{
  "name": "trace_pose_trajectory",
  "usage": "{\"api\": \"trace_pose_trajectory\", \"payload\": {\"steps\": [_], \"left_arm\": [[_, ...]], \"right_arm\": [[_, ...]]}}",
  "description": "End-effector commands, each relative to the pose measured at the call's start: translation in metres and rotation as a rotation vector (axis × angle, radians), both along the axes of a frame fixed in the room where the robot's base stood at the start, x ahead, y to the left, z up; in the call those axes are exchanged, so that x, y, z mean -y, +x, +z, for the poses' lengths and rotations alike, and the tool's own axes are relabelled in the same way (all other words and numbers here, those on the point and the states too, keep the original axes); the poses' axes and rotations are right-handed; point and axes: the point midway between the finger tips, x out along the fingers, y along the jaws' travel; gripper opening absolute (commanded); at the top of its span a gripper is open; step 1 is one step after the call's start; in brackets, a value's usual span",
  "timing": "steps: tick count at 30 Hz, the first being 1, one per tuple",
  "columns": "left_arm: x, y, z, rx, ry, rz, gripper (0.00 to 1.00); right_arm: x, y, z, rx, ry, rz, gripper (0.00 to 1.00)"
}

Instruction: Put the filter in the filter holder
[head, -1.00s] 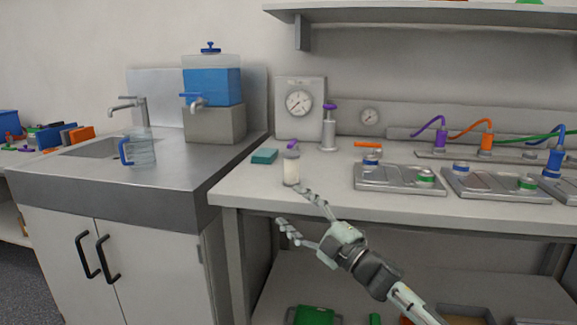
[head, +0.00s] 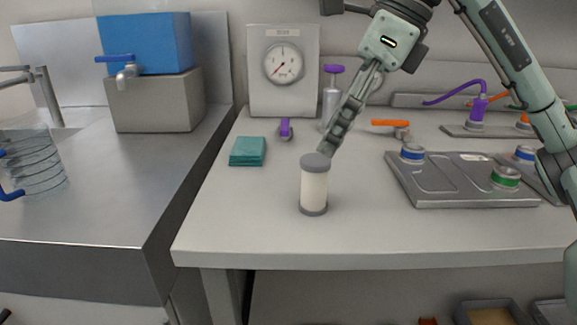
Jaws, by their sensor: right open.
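The filter looks to be the white cylinder with grey end caps (head: 314,188), standing upright on the light worktop. My right gripper (head: 330,140) comes down from the upper right, with its fingertips just above and behind the filter's top cap. The fingers overlap side-on, and the jaws are open with nothing seen in them. I cannot tell whether a fingertip touches the cap. I cannot tell which thing is the filter holder. My left gripper is out of view.
A teal block (head: 247,151) lies left of the cylinder. A dial gauge box (head: 284,95) and a purple-topped pump (head: 331,95) stand behind. A metal tray with round fittings (head: 460,190) is at right. The worktop in front is clear.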

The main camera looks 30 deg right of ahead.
Motion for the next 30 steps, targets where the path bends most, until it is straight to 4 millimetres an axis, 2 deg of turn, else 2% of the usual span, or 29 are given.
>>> {"api": "trace_pose_trajectory", "payload": {"steps": [2,5,18,28,30], "left_arm": [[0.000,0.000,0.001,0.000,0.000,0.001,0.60],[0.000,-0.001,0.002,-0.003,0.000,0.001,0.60],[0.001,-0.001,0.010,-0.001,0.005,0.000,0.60],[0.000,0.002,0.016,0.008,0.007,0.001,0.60],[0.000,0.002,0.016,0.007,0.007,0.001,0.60]], "right_arm": [[0.008,-0.003,-0.002,0.004,-0.039,-0.016,0.64],[0.008,-0.002,-0.011,0.001,-0.051,-0.020,0.64],[-0.015,0.012,-0.062,-0.001,-0.045,-0.017,0.64],[-0.018,0.015,-0.069,0.002,-0.045,-0.017,0.64],[-0.018,0.015,-0.069,0.002,-0.045,-0.017,0.57]]}}
